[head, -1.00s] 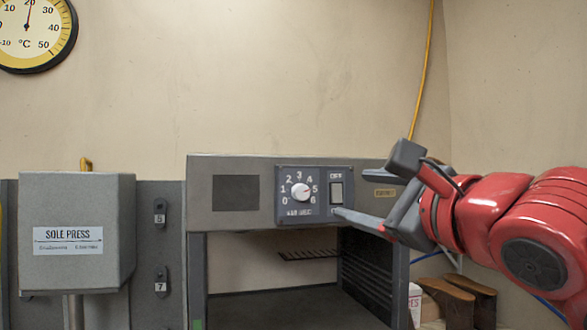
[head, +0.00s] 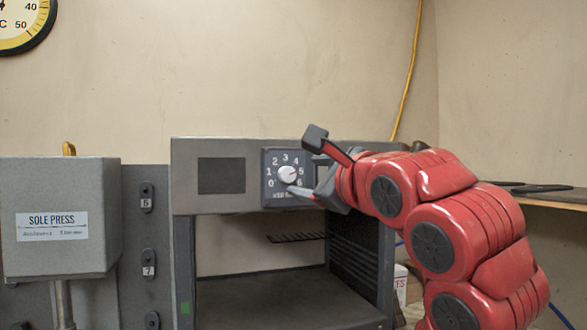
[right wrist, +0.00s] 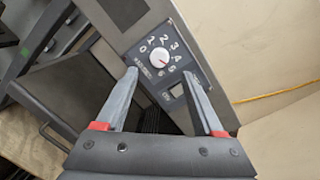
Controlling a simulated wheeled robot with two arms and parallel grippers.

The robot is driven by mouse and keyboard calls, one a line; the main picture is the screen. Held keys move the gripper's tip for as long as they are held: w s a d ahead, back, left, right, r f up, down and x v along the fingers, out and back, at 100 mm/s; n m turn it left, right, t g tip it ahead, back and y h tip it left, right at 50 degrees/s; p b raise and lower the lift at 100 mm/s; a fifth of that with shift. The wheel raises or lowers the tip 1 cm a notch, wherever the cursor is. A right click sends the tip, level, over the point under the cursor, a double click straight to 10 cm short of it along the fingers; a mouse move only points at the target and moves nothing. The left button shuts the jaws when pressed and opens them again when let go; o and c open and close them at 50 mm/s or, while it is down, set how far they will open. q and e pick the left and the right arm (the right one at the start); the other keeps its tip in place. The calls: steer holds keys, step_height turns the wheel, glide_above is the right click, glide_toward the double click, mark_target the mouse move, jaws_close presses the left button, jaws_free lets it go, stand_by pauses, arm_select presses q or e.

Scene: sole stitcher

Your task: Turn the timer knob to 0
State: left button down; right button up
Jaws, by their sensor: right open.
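The timer knob (head: 287,174) is a round white knob with a red mark, on a dark dial plate numbered 0 to 6 on the grey machine's front. Its mark points right, at about 5. The knob also shows in the right wrist view (right wrist: 157,62). My right gripper (head: 308,177) is open and empty, in front of the dial plate's right side. In the right wrist view its two fingertips (right wrist: 160,72) appear on either side of the knob; I see no contact. Part of the dial's right side is hidden behind the gripper in the head view. My left gripper is not in view.
A switch (right wrist: 177,90) sits beside the dial. The machine's open bay (head: 285,300) lies below. The grey sole press box (head: 60,250) stands at left. A shelf (head: 560,200) is at right, and a yellow cable (head: 408,80) hangs on the wall.

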mark_target(288, 175)
steer(key=p+x, duration=0.2)
steer(key=x, duration=0.4)
steer(key=shift+a, duration=0.1)
steer(key=shift+w, duration=0.35)
steer(key=shift+c, duration=0.3)
steer(key=shift+f, duration=0.1)
jaws_close()
